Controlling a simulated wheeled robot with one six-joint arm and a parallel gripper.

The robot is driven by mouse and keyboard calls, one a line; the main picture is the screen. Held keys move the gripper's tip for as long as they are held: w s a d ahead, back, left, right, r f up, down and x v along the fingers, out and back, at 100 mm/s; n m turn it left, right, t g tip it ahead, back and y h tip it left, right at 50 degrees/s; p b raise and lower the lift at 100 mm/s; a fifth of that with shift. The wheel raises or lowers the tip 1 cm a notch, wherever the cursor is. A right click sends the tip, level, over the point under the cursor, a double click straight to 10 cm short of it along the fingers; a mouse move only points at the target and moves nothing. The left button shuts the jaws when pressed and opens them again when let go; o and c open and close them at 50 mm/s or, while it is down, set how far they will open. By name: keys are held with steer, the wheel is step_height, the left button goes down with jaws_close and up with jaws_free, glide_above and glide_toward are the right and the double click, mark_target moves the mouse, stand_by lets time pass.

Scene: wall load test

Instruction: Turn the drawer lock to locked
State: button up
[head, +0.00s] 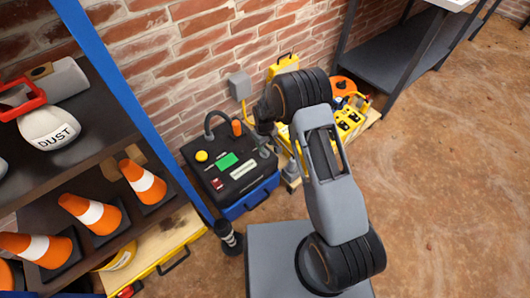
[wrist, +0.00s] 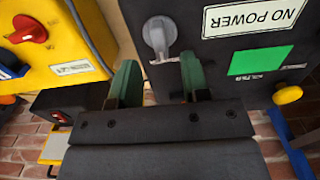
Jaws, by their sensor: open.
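In the wrist view a grey rotary knob (wrist: 160,36) sits on the face of a black box (wrist: 205,60); I cannot tell for certain that it is the drawer lock. My gripper (wrist: 160,82) is open, with its two green fingers apart and nothing between them. The knob lies beyond the fingertips, between their lines, and appears apart from them. The black box also shows in the head view (head: 220,180), on a blue base (head: 248,197). There, my arm hides most of the gripper.
A yellow box with a red knob (wrist: 30,30) is left in the wrist view. The black box bears a NO POWER label (wrist: 255,17), green screen (wrist: 260,60) and yellow button (wrist: 288,94). A shelf with orange cones (head: 92,212) stands left; open floor (head: 450,190) lies right.

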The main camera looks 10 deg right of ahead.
mark_target(265, 150)
steer(key=shift+f+b, duration=0.6)
steer(key=shift+f, duration=1.8)
jaws_close()
